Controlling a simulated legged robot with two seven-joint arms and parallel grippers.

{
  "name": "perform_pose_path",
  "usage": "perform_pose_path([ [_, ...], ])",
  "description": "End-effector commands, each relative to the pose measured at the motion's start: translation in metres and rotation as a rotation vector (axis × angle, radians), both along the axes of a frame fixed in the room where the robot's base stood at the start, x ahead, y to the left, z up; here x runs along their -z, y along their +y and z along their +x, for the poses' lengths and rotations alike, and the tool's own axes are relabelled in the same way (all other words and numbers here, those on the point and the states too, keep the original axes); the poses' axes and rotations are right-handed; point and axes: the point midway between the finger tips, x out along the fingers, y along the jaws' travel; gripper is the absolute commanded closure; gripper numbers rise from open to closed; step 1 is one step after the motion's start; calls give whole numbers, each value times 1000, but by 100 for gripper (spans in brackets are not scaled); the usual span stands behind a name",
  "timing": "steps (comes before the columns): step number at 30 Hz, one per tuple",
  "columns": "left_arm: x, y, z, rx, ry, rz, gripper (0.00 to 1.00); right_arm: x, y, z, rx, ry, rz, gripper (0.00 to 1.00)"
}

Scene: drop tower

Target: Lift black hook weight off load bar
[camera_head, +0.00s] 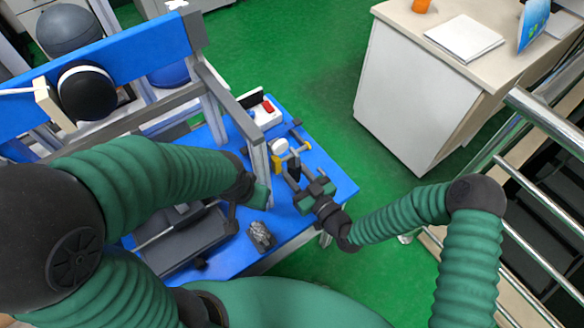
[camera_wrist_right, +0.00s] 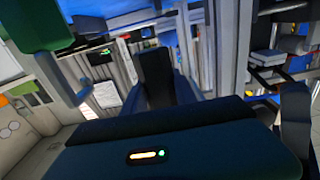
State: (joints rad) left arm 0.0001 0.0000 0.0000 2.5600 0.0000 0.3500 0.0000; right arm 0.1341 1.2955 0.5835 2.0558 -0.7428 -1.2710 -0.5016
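The load bar (camera_head: 291,158) is a thin bar with yellow ends, in front of the grey tower in the head view. A small black piece (camera_head: 294,171), apparently the black hook weight, is just below the bar. My right gripper (camera_head: 291,178) reaches up to it with its fingers apart, one on each side of the black piece; I cannot tell whether they touch it. In the right wrist view, a dark upright shape (camera_wrist_right: 155,75) stands beyond the gripper body; I cannot tell what it is. My left gripper (camera_head: 258,192) is beside the tower post, its fingers mostly hidden.
The grey tower post (camera_head: 258,160) stands close left of the right gripper on the blue table (camera_head: 335,180). A grey lump (camera_head: 260,235) lies near the table's front edge. A white box with a red button (camera_head: 266,112) is behind. Metal rails (camera_head: 545,125) are at right.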

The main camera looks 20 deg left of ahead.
Motion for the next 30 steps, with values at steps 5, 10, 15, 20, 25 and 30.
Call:
perform_pose_path([
  [5,0,0,0,0,0,0,100,0,0,1,2,0,-1,96],
  [10,0,0,0,0,0,0,100,0,0,1,2,0,-1,100],
  [15,0,0,0,0,0,0,100,0,1,1,1,0,-1,100],
  [20,0,0,0,0,0,0,100,0,1,0,1,0,-1,100],
  [25,0,0,0,0,0,0,100,0,1,0,1,0,-1,100],
  [30,0,0,0,0,0,0,100,0,1,0,1,0,-1,100],
])
